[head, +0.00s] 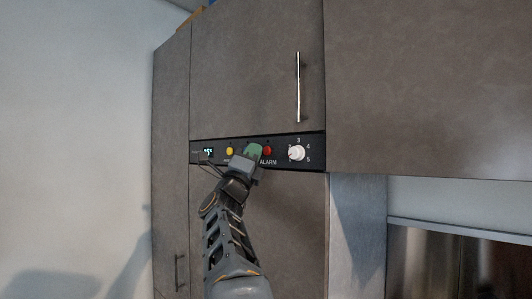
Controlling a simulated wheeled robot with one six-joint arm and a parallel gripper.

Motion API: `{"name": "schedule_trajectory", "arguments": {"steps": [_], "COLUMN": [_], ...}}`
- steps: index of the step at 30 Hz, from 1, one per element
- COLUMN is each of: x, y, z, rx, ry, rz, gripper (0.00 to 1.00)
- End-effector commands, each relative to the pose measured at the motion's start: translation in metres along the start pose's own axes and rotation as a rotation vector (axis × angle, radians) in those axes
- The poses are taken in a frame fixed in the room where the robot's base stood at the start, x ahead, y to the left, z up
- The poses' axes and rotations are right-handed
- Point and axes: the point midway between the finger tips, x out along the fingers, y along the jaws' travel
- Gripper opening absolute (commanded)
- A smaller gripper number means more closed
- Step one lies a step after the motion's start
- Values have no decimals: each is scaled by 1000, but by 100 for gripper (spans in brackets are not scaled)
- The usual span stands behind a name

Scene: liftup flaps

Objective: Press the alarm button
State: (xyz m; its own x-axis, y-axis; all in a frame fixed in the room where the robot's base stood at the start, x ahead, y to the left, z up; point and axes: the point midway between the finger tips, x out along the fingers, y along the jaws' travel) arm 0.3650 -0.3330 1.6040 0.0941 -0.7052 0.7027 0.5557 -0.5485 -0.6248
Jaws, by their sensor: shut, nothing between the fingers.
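The red button (267,150) sits on a black control panel (280,142), just above the printed word ALARM. I cannot tell whether the fingertips touch the red button or the panel. The wrist hides part of the panel's lower edge.
A white knob (296,153) with printed numbers is right of the red button. A small lit display (208,152) is at the panel's left end. A cabinet door with a vertical metal handle (298,87) is above. Cabinet fronts surround the panel.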

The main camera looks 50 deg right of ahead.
Motion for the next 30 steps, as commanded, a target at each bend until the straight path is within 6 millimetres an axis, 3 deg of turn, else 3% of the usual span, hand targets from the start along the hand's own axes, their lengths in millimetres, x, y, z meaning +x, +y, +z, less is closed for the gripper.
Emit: {"name": "schedule_trajectory", "arguments": {"steps": [15, 30], "x": [-31, -34], "y": [-21, -25], "z": [22, 25], "rx": [3, 0], "ry": [-1, 0], "rz": [0, 0], "gripper": [0, 0]}}
